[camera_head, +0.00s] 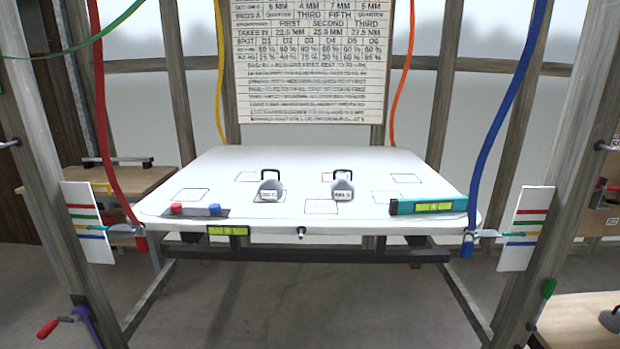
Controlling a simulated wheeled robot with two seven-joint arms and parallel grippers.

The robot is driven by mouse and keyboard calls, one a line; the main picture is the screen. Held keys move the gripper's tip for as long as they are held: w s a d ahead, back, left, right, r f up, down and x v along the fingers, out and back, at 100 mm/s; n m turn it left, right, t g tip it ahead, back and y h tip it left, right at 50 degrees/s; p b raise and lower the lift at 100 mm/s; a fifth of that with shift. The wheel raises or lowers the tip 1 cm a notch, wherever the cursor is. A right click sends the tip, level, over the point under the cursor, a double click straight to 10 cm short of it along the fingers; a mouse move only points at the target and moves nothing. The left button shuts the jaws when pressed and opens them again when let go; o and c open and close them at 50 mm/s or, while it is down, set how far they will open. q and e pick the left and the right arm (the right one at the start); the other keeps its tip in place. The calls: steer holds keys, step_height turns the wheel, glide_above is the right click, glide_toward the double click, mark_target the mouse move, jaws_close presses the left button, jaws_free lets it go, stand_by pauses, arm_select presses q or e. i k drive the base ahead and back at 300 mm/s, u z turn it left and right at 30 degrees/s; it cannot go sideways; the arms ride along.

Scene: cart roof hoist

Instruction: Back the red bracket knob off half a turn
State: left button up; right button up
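Several red parts could be the knob, and I cannot tell which is the bracket's. A red round piece (176,208) sits beside a blue one (214,208) on a small dark grey plate at the white panel's front left. A red grip (47,329) is on a crank at the lower left post, beside a purple part (88,322). A small red piece (601,183) shows at the right post. Neither of my grippers is in view, and nothing is seen touching these parts.
The white panel (300,212) carries two grey weights (271,186) (342,187) and a teal level (428,205). Red (100,90) and blue (505,105) ropes hang at its sides. Wooden posts (45,160) (580,190) flank it. The floor below looks clear.

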mark_target(176, 207)
steer(key=z, duration=0.05)
steer(key=k, duration=0.5)
steer(key=u, duration=1.05)
steer(key=i, duration=0.65)
steer(key=u, duration=0.45)
steer(key=i, duration=0.9)
steer(key=z, duration=0.85)
steer(key=i, duration=0.45)
steer(key=z, duration=0.45)
